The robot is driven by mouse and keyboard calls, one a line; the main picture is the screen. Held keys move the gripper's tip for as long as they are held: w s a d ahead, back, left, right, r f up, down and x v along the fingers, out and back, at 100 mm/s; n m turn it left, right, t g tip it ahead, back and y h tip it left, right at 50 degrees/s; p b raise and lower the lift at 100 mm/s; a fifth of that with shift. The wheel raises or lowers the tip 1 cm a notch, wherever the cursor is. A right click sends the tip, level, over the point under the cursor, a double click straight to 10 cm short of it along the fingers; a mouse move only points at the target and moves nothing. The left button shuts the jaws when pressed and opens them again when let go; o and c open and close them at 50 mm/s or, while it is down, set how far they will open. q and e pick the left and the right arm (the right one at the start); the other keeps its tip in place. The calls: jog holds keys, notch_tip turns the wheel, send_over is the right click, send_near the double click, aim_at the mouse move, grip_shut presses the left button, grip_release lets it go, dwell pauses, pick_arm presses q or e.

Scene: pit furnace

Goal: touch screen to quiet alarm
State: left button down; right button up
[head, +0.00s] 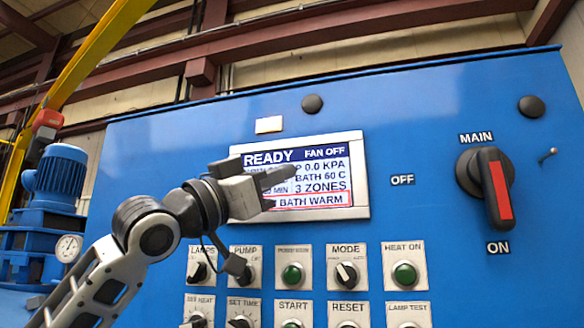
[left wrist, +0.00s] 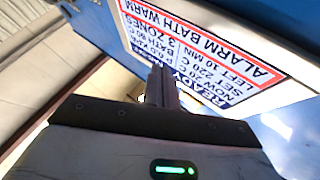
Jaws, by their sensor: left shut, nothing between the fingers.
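The screen (head: 335,183) is set in the blue panel and reads "READY", "FAN OFF", "BATH 60 C", "3 ZONES" and, in a red-outlined bottom row, "BATH WARM". In the left wrist view the screen (left wrist: 200,45) appears upside down, and that row reads "ALARM BATH WARM". My left gripper (head: 285,175) is shut and empty, in front of the screen's left and middle part, hiding some of its text. Its shut fingers (left wrist: 162,88) point toward the screen in the left wrist view; I cannot tell whether they touch it. My right gripper is not in view.
Below the screen are rows of knobs and buttons, including the mode knob (head: 346,273) and the green heat-on button (head: 404,273). The main switch (head: 492,187) with a red-striped handle is at right. A blue motor (head: 62,175) and a gauge (head: 69,247) stand at left.

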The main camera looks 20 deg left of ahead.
pick_arm(q)
jog(key=shift+w, duration=0.25)
dwell(0.9)
dwell(1.0)
jog(key=shift+w+p, duration=0.35)
jog(key=shift+p, duration=0.2)
jog(key=shift+w, duration=0.1)
jog(key=shift+w, duration=0.25)
dwell(0.4)
jog(key=shift+s, duration=0.1)
jog(key=shift+s+b, duration=0.3)
jog(key=shift+s, duration=0.3)
